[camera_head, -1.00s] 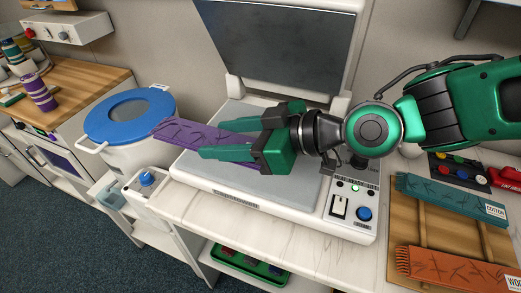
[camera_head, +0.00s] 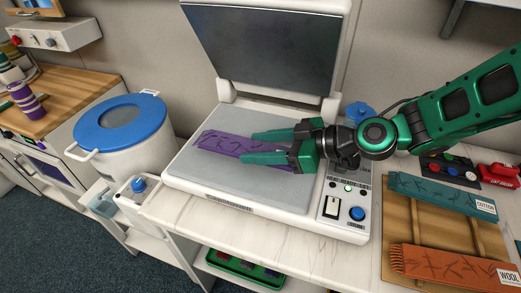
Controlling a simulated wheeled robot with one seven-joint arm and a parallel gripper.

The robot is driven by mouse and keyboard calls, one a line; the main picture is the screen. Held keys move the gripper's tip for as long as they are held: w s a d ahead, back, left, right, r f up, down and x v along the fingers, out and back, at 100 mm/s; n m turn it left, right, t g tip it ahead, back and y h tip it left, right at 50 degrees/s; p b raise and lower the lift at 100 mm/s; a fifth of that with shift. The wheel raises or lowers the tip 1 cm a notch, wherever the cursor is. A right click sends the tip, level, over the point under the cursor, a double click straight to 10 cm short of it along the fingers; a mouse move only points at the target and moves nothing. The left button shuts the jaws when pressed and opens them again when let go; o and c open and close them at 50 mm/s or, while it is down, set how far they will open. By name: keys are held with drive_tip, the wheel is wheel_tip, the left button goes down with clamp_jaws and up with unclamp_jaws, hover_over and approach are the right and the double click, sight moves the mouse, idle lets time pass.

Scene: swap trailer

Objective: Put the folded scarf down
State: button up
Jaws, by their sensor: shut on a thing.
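The folded scarf (camera_head: 222,142) is purple with a dark leaf-like pattern. It lies flat or nearly flat over the grey pad of the open heat press (camera_head: 205,182). I cannot tell whether its whole underside touches the pad. My gripper (camera_head: 245,147), with green fingers, reaches in from the right and is shut on the scarf's right end. The fingers cover part of that end.
The press lid (camera_head: 265,45) stands raised behind the pad. A white pot with a blue lid (camera_head: 121,122) stands to the left. A wooden rack (camera_head: 432,232) at the right holds a teal scarf (camera_head: 440,195) and an orange scarf (camera_head: 455,265).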

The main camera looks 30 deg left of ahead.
drive_tip(key=shift+f, duration=0.85)
drive_tip(key=o, duration=1.1)
drive_tip(key=v, duration=1)
drive_tip(key=shift+d+r, duration=0.2)
drive_tip(key=shift+d, duration=0.15)
drive_tip(key=shift+d+r, duration=0.25)
drive_tip(key=shift+d, duration=0.3)
